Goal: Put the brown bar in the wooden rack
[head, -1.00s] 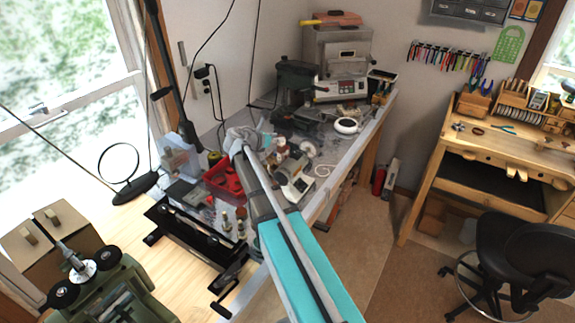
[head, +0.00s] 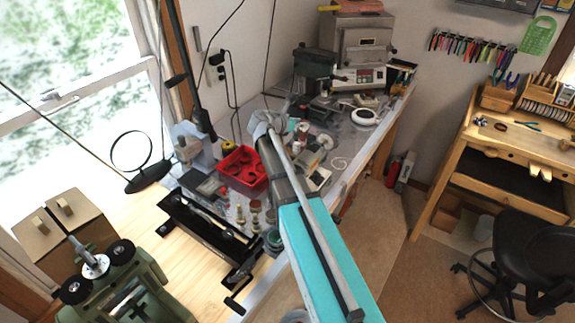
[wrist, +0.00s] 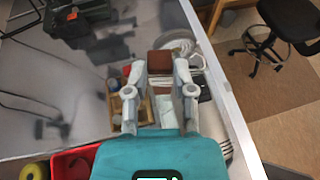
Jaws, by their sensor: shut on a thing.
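A brown bar (wrist: 160,62) is held between the fingertips of my gripper (wrist: 160,70) in the wrist view, over the cluttered bench. The fingers are closed on its sides and its brown end face shows. A small wooden rack (wrist: 117,106) with small items in it appears just left of the fingers in the wrist view, below and apart from the bar. In the head view my gripper (head: 268,124) is above the middle of the bench. There the bar cannot be made out and the rack is not clear.
A red bin (head: 242,168) stands left of my arm. A green drill press (head: 314,68) and a kiln (head: 360,48) stand farther back. A white round dish (head: 364,117) and several small items crowd the bench. Open floor (head: 365,240) lies to the right.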

